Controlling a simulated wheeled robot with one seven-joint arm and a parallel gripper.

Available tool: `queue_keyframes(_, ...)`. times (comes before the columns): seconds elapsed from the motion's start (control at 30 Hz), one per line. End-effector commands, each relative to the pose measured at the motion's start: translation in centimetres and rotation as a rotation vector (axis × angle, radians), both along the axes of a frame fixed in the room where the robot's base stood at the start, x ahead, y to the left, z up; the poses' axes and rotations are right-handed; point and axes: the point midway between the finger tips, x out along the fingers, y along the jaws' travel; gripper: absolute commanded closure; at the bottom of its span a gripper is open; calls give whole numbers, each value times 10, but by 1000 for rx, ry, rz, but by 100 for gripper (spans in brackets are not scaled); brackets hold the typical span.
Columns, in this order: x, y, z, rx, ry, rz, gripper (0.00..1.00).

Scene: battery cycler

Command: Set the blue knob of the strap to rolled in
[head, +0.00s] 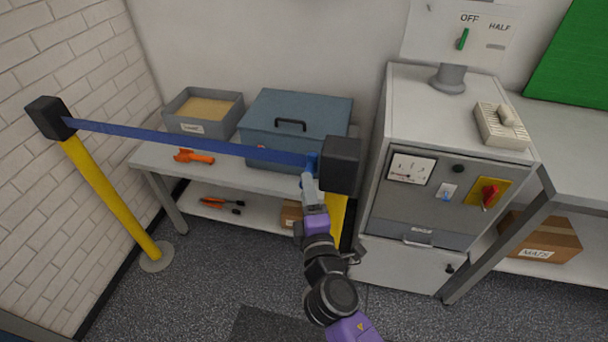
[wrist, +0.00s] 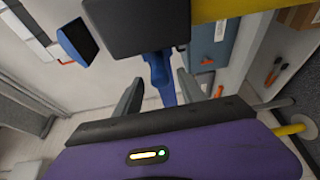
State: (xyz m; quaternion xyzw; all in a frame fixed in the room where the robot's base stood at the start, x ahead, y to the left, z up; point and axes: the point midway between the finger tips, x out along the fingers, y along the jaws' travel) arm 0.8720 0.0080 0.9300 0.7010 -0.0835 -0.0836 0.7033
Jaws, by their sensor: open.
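The blue strap (head: 180,137) is stretched taut from the black head of the left post (head: 48,117) to the black head of the right post (head: 342,163). The blue knob (head: 312,160) shows at the strap's right end, beside the right head. In the wrist view a blue piece (wrist: 161,72), seemingly the knob and strap end, juts from the black head (wrist: 138,25). My gripper (head: 312,182) is just below the knob. In the wrist view my gripper (wrist: 159,82) is open, with the blue piece between its fingers. I cannot tell whether they touch it.
A bench behind the strap holds a grey bin (head: 203,128) and a blue-grey toolbox (head: 294,108). Orange tools (head: 193,156) lie near its front edge. A grey cycler cabinet (head: 424,240) with a meter and a red switch (head: 490,194) stands to the right. Floor is free at the left front.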

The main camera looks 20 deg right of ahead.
Motion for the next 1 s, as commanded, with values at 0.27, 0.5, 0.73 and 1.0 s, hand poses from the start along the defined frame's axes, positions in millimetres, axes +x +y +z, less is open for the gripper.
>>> queue_keyframes(0.27, 41, -10, 2, 2, -1, 0, 53)
queue_keyframes(0.5, 55, -13, 0, 2, 0, 1, 53)
queue_keyframes(0.73, 55, -13, 0, 3, -1, 2, 53)
queue_keyframes(1.0, 55, -13, 0, 3, -1, 1, 100)
